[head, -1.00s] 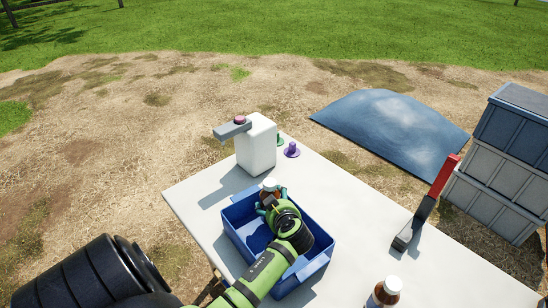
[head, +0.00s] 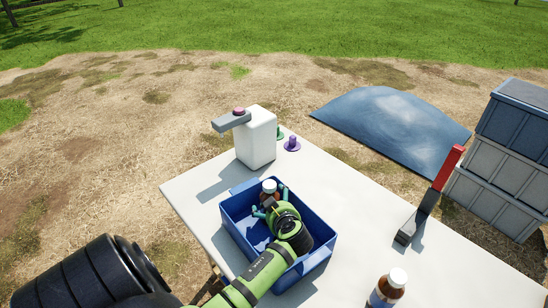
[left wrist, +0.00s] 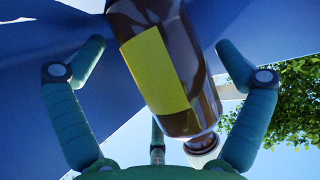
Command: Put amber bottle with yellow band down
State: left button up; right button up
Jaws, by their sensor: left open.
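The amber bottle with the yellow band (left wrist: 160,70) shows large in the left wrist view, its yellow band facing the camera and its white cap at the lower right. In the head view the bottle (head: 269,190) stands inside the blue bin (head: 318,262), white cap up; its lower part is hidden by my gripper. My left gripper (head: 271,200) is open at the bottle, with its fingers (left wrist: 152,75) apart on either side of it and gaps between. I cannot tell whether the bottle touches the bin floor. My right gripper is not in view.
A white box-shaped dispenser (head: 256,140) with a grey arm stands behind the bin, beside purple (head: 292,144) and green pieces. Another amber bottle (head: 386,291) stands at the front right. A red-handled tool (head: 440,180) stands at the right. The table (head: 350,210) between is clear.

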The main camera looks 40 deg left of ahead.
pick_arm(q)
jog(key=v, duration=0.6)
jog(key=shift+s+d+r+b, duration=0.15)
jog(key=shift+d+b, duration=0.1)
jog(key=shift+b, duration=0.15)
jog(key=shift+s+d+r, duration=0.2)
jog(key=shift+d+r, duration=0.05)
